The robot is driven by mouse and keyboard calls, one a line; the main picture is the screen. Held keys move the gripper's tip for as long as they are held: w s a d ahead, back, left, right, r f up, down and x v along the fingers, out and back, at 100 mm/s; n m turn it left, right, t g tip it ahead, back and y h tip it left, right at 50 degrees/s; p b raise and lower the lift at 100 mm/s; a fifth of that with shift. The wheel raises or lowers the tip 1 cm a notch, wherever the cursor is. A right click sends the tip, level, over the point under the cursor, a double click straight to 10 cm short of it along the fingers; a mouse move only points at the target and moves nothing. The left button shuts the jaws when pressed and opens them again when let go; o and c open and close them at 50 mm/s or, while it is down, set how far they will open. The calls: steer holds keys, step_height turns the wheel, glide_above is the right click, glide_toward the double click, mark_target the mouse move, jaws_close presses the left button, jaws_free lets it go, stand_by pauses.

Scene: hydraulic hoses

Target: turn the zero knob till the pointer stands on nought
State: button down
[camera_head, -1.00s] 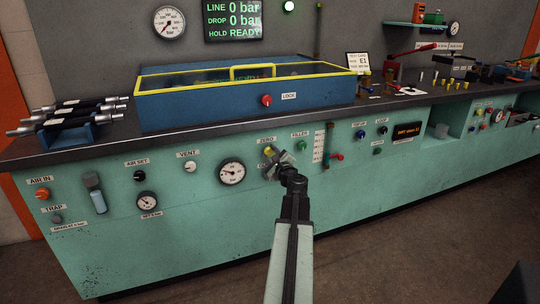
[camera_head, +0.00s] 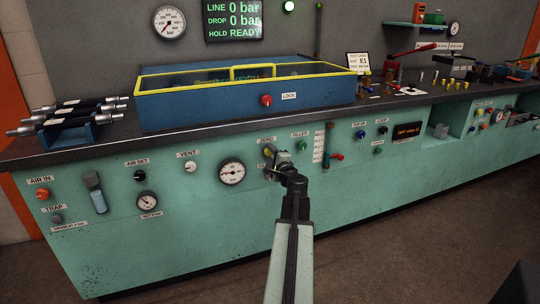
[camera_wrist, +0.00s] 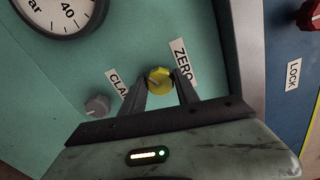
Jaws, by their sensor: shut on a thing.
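The yellow zero knob (camera_wrist: 159,80) sits on the green panel under the ZERO label. In the wrist view my gripper (camera_wrist: 160,84) has one finger on each side of the knob and is shut on it. In the head view my gripper (camera_head: 270,162) covers part of the knob, whose yellow edge (camera_head: 268,152) shows. The round white gauge (camera_head: 231,173) is just left of the knob. Its pointer is too small to read.
A grey knob (camera_wrist: 97,105) by a partly hidden label is close to my gripper. The green filler knob (camera_head: 302,146) is to the right. The blue box (camera_head: 200,104) with a yellow-edged lid and red lock knob (camera_head: 266,100) stands on the bench above.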

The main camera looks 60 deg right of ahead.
steer(key=shift+w+n, duration=0.1)
steer(key=shift+n, duration=1.9)
steer(key=c, duration=0.9)
jaws_free()
steer(key=v, duration=0.7)
steer(key=shift+s+a, duration=0.25)
steer(key=shift+s, duration=0.05)
